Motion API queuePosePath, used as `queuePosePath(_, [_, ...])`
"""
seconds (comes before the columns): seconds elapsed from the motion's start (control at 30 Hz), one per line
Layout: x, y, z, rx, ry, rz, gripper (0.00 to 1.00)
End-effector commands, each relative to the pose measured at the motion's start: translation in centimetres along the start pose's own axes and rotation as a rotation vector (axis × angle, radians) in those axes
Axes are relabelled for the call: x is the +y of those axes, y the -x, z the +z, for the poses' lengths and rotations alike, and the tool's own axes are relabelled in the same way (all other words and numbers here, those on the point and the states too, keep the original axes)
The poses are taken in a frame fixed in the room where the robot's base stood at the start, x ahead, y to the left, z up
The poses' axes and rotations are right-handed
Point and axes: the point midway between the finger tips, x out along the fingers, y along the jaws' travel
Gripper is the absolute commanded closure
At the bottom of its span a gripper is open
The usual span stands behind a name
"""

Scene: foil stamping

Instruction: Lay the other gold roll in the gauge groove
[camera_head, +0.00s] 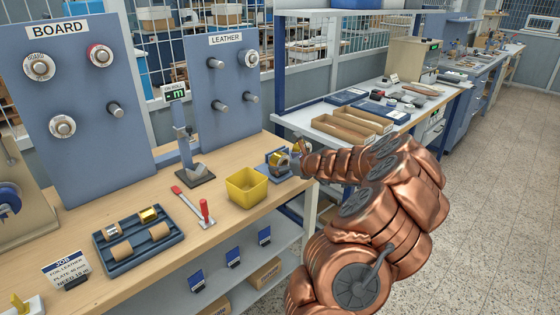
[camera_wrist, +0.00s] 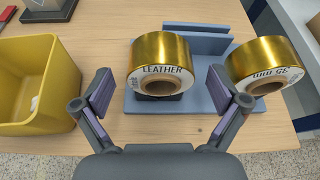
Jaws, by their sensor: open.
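In the wrist view a gold roll (camera_wrist: 163,50) marked LEATHER rests at the blue gauge (camera_wrist: 190,107), its brown core facing me. A second gold roll (camera_wrist: 265,58) is at the gauge's right edge, its label upside down; I cannot tell whether it touches the gauge. In the head view, gold shows at the gauge (camera_head: 271,166), partly hidden by my gripper. My gripper (camera_wrist: 158,84) is open and empty, its fingers either side of the LEATHER roll's near end, apart from it. It also shows in the head view (camera_head: 297,158). The groove is mostly hidden behind the rolls.
A yellow bin (camera_head: 246,186) stands left of the gauge. A dark tray (camera_head: 118,262) holds several rolls, one gold (camera_head: 149,214). A red-handled tool (camera_head: 205,211) and a display stand (camera_head: 187,150) are on the bench. Peg boards (camera_head: 228,90) rise behind.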

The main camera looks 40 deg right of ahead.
Motion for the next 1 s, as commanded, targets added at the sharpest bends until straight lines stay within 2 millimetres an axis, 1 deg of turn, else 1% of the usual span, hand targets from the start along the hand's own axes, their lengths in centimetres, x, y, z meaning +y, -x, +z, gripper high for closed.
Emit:
queuePosePath(0.13, [-0.06, -0.71, 0.04, 0.0, 0.002, -0.001, 0.03])
queuePosePath(0.37, [-0.07, -0.76, 0.04, 0.0, 0.002, -0.002, 0.03])
queuePosePath(1.0, [-0.07, -0.73, 0.04, 0.0, 0.002, -0.002, 0.68])
